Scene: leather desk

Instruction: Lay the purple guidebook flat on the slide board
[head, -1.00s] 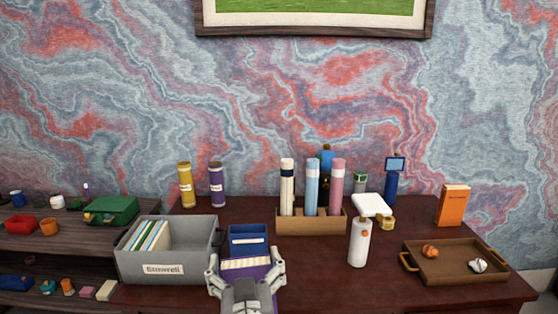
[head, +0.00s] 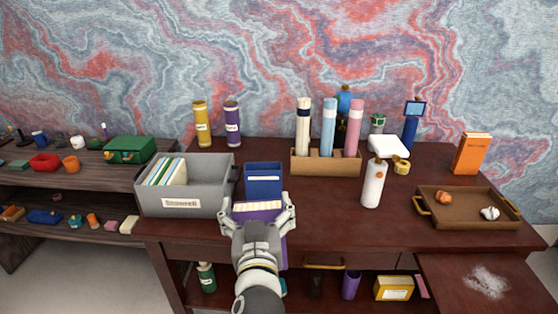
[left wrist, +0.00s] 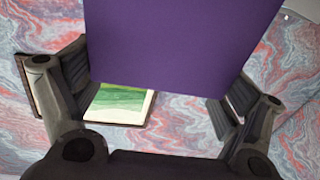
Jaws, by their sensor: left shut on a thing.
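The purple guidebook (head: 268,216) is held in my left gripper (head: 258,204), which is shut on it, in front of the desk's front edge near the blue holder. The gripper hides part of the book in the head view. In the left wrist view the book's plain purple cover (left wrist: 180,45) fills the upper middle between the fingers. The slide board (head: 450,290) sticks out of the desk front at the lower right, with a white powdery patch (head: 487,283) on it. My right gripper is not in view.
A grey file box (head: 215,190) and a blue holder (head: 263,182) stand near the gripper. A white bottle (head: 373,186) and brown tray (head: 468,216) are farther right. A drawer handle (head: 323,267) shows on the desk front. An open shelf below holds small items.

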